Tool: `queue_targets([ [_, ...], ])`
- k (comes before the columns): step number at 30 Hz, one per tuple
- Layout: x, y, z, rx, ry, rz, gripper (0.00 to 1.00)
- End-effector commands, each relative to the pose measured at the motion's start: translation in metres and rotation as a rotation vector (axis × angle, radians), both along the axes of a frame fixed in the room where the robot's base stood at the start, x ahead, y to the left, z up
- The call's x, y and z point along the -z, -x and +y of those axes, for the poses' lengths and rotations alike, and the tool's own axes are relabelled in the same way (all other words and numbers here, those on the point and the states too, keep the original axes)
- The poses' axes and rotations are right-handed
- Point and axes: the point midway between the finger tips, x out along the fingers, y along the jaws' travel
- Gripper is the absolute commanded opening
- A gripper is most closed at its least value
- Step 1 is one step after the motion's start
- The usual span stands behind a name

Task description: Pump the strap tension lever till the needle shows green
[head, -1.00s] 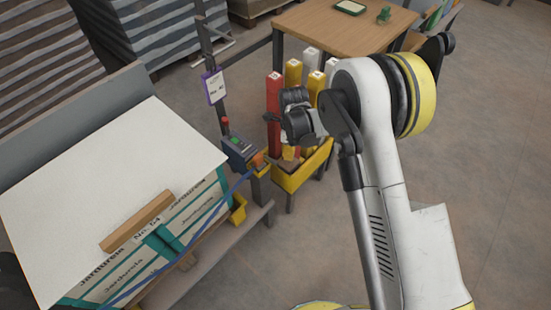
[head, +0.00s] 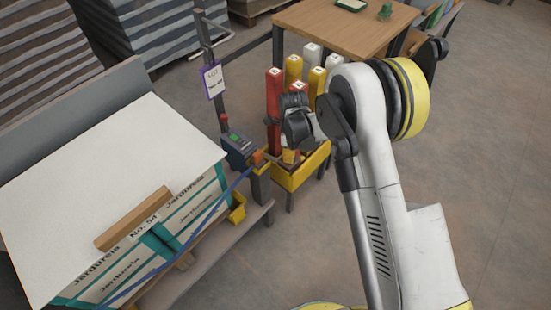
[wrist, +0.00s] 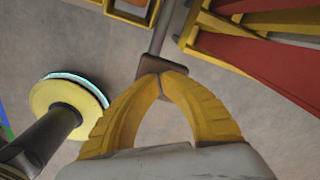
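The strap tensioner (head: 238,150) is a grey-blue box with a green patch and an orange part, beside the strapped load; a blue strap (head: 215,197) runs down from it. In the wrist view, the lever (wrist: 160,38) is a thin grey rod ending in a dark brown grip (wrist: 163,68). My gripper (wrist: 161,84) has its yellow fingers drawn together with their tips on this grip, which is partly hidden between them. In the head view, my wrist (head: 297,120) is right of the tensioner and the fingers are hard to make out. I cannot make out a needle or its colour.
A yellow crate (head: 291,178) with red, yellow and white posts stands close behind and right of my wrist. A tagged upright post (head: 205,45) rises behind the tensioner. A wooden table (head: 345,30) is behind. The floor at right is clear.

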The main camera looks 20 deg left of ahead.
Motion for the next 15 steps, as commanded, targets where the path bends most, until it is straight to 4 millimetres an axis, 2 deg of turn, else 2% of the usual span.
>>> queue_targets([
  [15, 0.057, 0.0, 0.001, -0.001, -0.001, 0.0, 0.0],
])
